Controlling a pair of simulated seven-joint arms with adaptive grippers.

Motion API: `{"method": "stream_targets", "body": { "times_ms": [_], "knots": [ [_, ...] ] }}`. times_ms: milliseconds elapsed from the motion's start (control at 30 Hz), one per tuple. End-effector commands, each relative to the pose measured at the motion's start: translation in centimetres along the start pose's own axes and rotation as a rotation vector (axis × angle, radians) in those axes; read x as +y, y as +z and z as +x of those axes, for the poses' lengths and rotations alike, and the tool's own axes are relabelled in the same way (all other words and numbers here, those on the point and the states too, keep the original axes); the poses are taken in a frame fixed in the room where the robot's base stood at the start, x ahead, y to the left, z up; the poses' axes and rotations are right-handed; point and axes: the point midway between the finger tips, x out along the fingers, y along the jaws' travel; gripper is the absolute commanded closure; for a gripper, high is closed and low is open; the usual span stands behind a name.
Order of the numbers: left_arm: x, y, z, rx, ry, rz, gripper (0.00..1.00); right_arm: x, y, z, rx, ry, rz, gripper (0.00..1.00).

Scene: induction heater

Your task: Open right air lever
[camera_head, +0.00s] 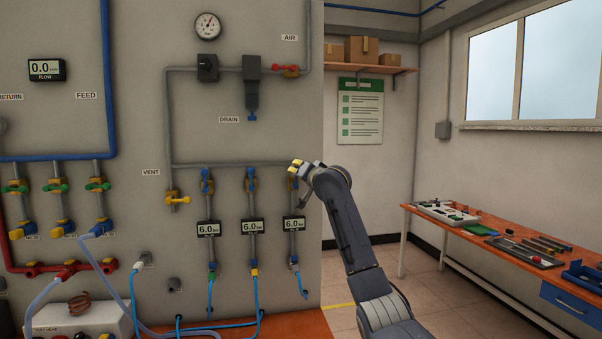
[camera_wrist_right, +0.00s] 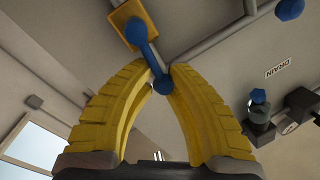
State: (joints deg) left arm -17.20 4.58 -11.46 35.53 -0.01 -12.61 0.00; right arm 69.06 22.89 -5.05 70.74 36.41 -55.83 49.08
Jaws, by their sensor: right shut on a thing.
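The right air lever (camera_wrist_right: 149,58) is a blue handle on a yellow valve body (camera_wrist_right: 131,22), seen in the right wrist view. My right gripper (camera_wrist_right: 163,80) has its yellow fingers closed together at the tips around the lever's lower part. In the head view, my right gripper (camera_head: 297,166) is at the rightmost of three air drops, above its 6.0 display (camera_head: 294,223); it hides part of that valve. The left air lever (camera_head: 206,181) and the middle air lever (camera_head: 250,181) are blue and point about vertically along their pipes. My left gripper is not in view.
A grey air pipe (camera_head: 240,164) runs just above the three valves. A yellow vent valve (camera_head: 178,199) is at the left and a red lever (camera_head: 285,68) is higher up. Blue hoses hang below. Right of the panel is open floor, then an orange-topped workbench (camera_head: 480,238).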

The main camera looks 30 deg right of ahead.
Motion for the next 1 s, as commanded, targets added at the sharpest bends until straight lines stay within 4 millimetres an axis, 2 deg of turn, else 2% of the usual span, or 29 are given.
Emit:
{"method": "stream_targets", "body": {
  "times_ms": [33,700,733,1000],
  "knots": [
    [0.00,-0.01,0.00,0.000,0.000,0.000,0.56,-0.70,0.80,0.15,-0.014,-0.009,-0.010,1.00],
    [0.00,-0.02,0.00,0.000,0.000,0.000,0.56,-0.58,1.38,0.30,-0.029,0.001,-0.054,1.00],
    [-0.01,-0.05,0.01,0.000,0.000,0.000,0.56,-0.58,1.40,0.30,-0.029,0.001,-0.054,0.81],
    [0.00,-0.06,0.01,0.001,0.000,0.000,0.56,-0.41,1.01,0.24,-0.024,0.004,-0.055,0.50]
  ]
}}
